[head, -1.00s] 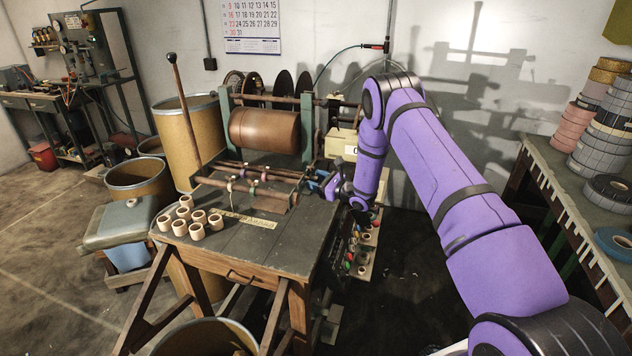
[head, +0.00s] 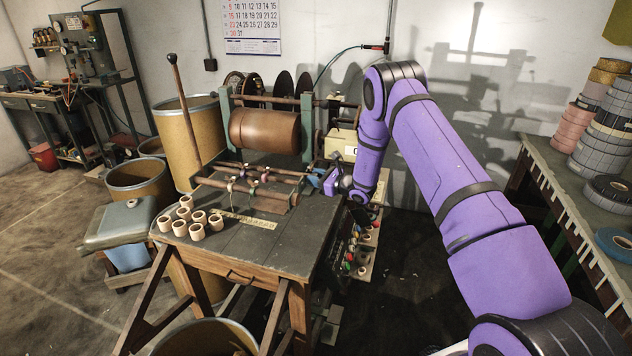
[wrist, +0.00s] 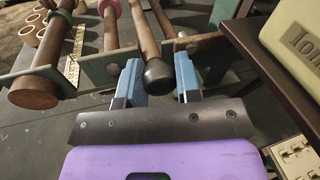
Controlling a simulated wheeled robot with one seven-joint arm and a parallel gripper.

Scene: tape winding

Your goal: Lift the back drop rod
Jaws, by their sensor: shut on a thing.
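The back drop rod (wrist: 146,38) is a brown rod with a black end cap in the wrist view. Its capped end lies between the two blue fingers of my gripper (wrist: 158,72), which is shut on it. In the head view my gripper (head: 316,181) is at the right end of the rods above the wooden bench (head: 255,238). The rod (head: 283,171) runs left from there across the bench frame. The finger contact is too small to see in the head view.
A thick brown roller (wrist: 35,88) and another rod (wrist: 111,25) lie left of the held rod. Green end plates (wrist: 108,70) stand close to the fingers. A cream box (wrist: 294,38) is at right. Pale cups (head: 197,232) stand on the bench's left.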

